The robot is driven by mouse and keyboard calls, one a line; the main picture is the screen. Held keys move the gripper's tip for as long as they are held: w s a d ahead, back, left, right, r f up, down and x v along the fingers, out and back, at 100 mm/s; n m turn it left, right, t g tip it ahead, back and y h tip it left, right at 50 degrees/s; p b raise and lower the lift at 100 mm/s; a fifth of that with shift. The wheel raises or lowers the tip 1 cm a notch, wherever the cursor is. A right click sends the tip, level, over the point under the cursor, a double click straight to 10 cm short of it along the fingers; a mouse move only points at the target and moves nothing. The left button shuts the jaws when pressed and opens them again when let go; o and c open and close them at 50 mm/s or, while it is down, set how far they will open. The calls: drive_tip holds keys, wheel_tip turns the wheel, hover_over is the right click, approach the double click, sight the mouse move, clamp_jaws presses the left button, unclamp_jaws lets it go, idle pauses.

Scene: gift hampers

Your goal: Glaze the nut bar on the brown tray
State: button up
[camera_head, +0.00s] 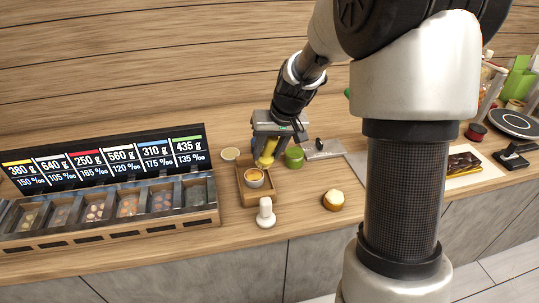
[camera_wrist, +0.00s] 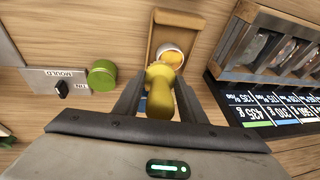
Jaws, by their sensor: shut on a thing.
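My gripper (camera_head: 268,146) is shut on a yellow tool (camera_head: 267,157) with a rounded handle. In the wrist view the yellow tool (camera_wrist: 161,98) stands between the two fingers, its far end pointing at a small white bowl (camera_wrist: 172,56) of orange-yellow filling. The bowl (camera_head: 254,178) sits in a shallow brown wooden tray (camera_head: 243,198). I cannot tell whether the tool touches the bowl or the tray. I cannot make out a nut bar for certain; a dark brown item with yellow patches (camera_head: 463,162) lies on a white sheet at the right.
A green round tin (camera_head: 294,157) stands close right of the tray, beside a grey plate marked MOULD and TIN (camera_wrist: 62,80). A white knobbed piece (camera_head: 265,213) and a cream-topped round cake (camera_head: 332,201) stand in front. A compartment rack with a weight sign (camera_head: 105,160) fills the left.

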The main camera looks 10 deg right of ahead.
drive_tip(key=shift+r+p, duration=1.35)
drive_tip(key=shift+r, duration=0.95)
drive_tip(key=shift+w+d+f, duration=0.1)
drive_tip(key=shift+w+f, duration=0.35)
drive_tip(key=shift+w, duration=0.15)
drive_tip(key=shift+s+r+b, duration=0.1)
drive_tip(key=shift+s+b, duration=0.05)
drive_tip(key=shift+b, duration=0.25)
